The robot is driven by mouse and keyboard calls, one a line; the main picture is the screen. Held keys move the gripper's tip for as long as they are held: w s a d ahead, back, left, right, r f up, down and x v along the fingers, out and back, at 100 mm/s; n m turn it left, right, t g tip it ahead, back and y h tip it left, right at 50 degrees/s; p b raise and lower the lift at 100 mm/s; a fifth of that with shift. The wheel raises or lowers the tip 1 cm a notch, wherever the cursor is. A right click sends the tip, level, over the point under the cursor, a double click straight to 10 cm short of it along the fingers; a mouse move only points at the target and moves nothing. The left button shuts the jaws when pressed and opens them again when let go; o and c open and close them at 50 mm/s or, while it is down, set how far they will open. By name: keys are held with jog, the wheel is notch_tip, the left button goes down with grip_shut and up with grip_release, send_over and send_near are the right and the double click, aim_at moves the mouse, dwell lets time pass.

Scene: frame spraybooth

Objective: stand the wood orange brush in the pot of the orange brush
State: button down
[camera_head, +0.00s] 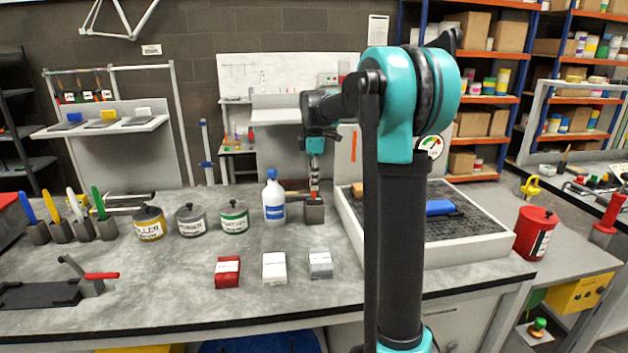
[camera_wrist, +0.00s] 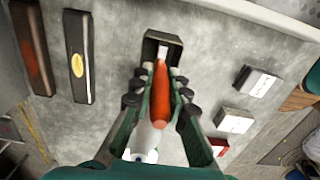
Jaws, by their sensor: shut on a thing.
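My gripper (camera_head: 315,170) points down above the bench, shut on the orange brush (camera_wrist: 160,97). In the wrist view the brush's orange handle lies between the two fingers (camera_wrist: 159,100), with its pale end away from my gripper. The dark square pot (camera_wrist: 149,50) is straight ahead of the brush, and the pale end overlaps its opening. In the head view the brush (camera_head: 314,188) is roughly upright, directly over the pot (camera_head: 314,213), its lower end at the rim. I cannot tell how far it is inside. The pot stands on the bench.
A white-and-blue bottle (camera_head: 274,200) stands close left of the pot, and a raised-rim tray (camera_head: 440,255) is close right. Red (camera_head: 228,272), white (camera_head: 274,268) and grey (camera_head: 320,265) boxes sit in front. Labelled tins, including a green one (camera_head: 234,217), stand farther left.

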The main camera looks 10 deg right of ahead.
jog(key=shift+f, duration=0.35)
jog(key=c, duration=1.4)
grip_release()
notch_tip(320, 180, up, 12)
jog(key=shift+s, duration=0.15)
